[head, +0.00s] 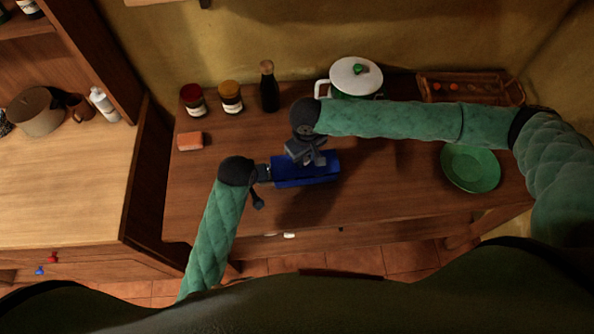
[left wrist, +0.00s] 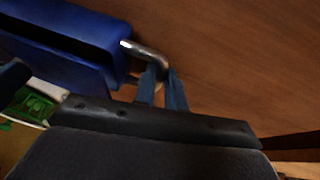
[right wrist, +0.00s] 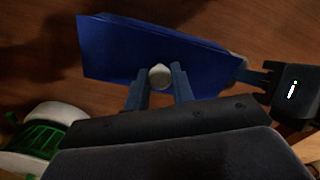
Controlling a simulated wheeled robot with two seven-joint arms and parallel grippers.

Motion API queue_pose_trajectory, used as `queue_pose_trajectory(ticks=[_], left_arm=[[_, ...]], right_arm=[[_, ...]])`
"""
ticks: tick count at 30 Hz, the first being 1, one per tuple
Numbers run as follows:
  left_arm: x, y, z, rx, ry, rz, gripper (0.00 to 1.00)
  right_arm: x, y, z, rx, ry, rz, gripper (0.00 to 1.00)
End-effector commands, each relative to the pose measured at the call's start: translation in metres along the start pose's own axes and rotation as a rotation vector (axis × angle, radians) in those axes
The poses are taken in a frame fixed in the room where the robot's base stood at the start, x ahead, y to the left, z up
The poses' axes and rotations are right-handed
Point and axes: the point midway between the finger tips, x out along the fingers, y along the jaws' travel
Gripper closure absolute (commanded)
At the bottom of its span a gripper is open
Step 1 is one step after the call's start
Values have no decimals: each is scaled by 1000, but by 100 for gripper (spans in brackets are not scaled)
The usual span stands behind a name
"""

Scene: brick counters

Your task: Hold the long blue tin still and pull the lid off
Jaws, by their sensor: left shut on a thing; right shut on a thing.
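The long blue tin (head: 310,174) lies on the wooden counter; its end also shows in the left wrist view (left wrist: 70,70). My left gripper (head: 264,173) is at the tin's left end, shut on its metal handle (left wrist: 145,50). The blue lid (right wrist: 110,50) fills the upper middle of the right wrist view. My right gripper (head: 310,157) is above the tin, its fingers shut on the pale round knob (right wrist: 159,76) of the lid. A dark gap runs along the blue in the left wrist view; how far apart lid and tin are, I cannot tell.
Behind stand two jars (head: 230,97), a dark bottle (head: 268,88) and a white-lidded pot (head: 356,77). A sponge-like orange block (head: 190,141) lies left, a green plate (head: 470,168) right, a tray (head: 470,90) back right. The counter before the tin is clear.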

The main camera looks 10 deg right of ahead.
Motion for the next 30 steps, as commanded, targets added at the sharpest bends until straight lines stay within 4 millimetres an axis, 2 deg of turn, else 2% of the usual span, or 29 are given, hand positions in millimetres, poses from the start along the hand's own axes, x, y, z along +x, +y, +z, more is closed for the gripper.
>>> queue_pose_trajectory(ticks=[6, 12, 13, 15, 17, 26, 30], left_arm=[[0, 0, 0, 0, -1, -1, 100], [0, 0, 0, 0, -1, -1, 100], [0, 0, 0, 0, -1, -1, 86], [0, 0, 0, 0, -1, -1, 72], [0, 0, 0, 0, -1, -1, 63], [-1, 0, 0, 0, 0, 0, 63], [-11, 0, 0, 0, 2, 1, 63]], right_arm=[[-12, 0, 0, 1, 0, 0, 100], [-12, 0, 0, 0, 0, 1, 100], [-12, 0, 0, 0, 0, 1, 100], [-12, 0, 0, 0, 0, 1, 100], [-12, 0, 0, 0, 0, 1, 100], [-12, 0, 0, 0, 1, 0, 100], [-12, 0, 0, 0, 1, 0, 100]])
